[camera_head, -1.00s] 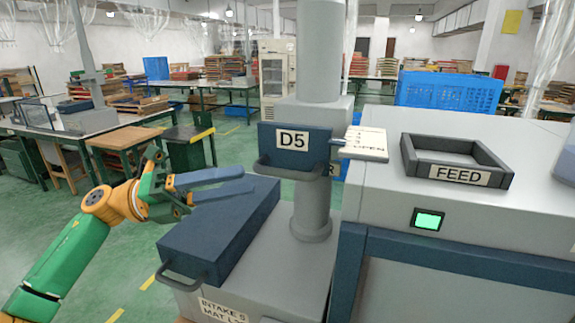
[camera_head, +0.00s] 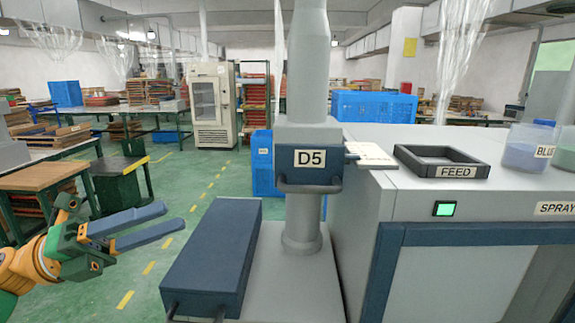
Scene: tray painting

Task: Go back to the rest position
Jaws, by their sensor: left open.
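My left gripper (camera_head: 160,225) is at the lower left, with its two blue-grey fingers apart and nothing between them. It is in the air, left of the dark blue box with a handle (camera_head: 215,252) and apart from it. The box lies on the grey base of the machine. The grey column (camera_head: 305,85) carries a dark blue D5 block (camera_head: 309,162) with a handle. My right gripper is not in view.
The grey machine cabinet (camera_head: 358,205) fills the right side. On it are the FEED tray (camera_head: 415,172) and a jar labelled BLU (camera_head: 525,150). A table (camera_head: 45,175) stands at the left. Green floor with yellow dashes is open behind the gripper.

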